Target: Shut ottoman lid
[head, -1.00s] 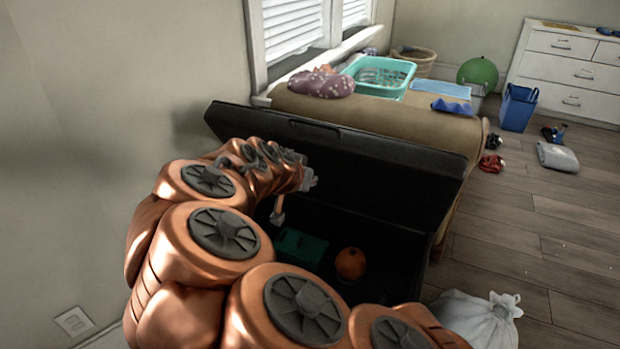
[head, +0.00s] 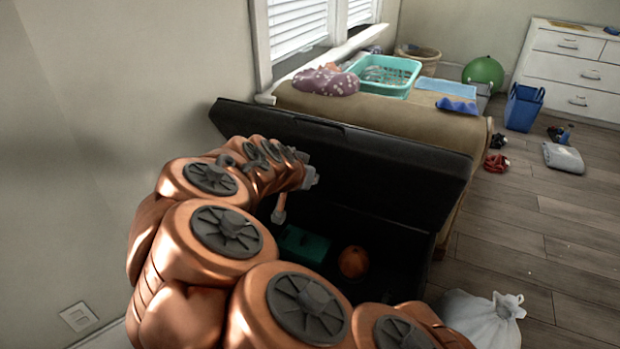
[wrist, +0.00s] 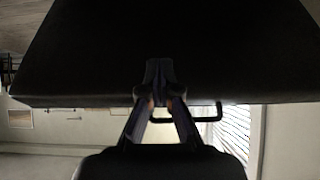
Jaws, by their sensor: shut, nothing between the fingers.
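The black ottoman stands open, its lid (head: 390,185) raised and tilted back. A handle (head: 320,124) runs along the lid's top edge, and a thin dark loop shows below the lid edge in the wrist view (wrist: 218,112). My gripper (wrist: 158,68) is shut and empty. Its fingertips overlap the dark lid panel (wrist: 90,50) in the wrist view; I cannot tell whether they touch it. In the head view my arm reaches over the ottoman's left side and hides part of it, and the fingertips are not clear there.
Inside the ottoman lie a green box (head: 303,244) and an orange ball-like object (head: 353,262). A tan bench (head: 400,112) with a teal basket (head: 385,72) stands behind the lid. A white bag (head: 482,315) sits at the front right. The wall is close on the left.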

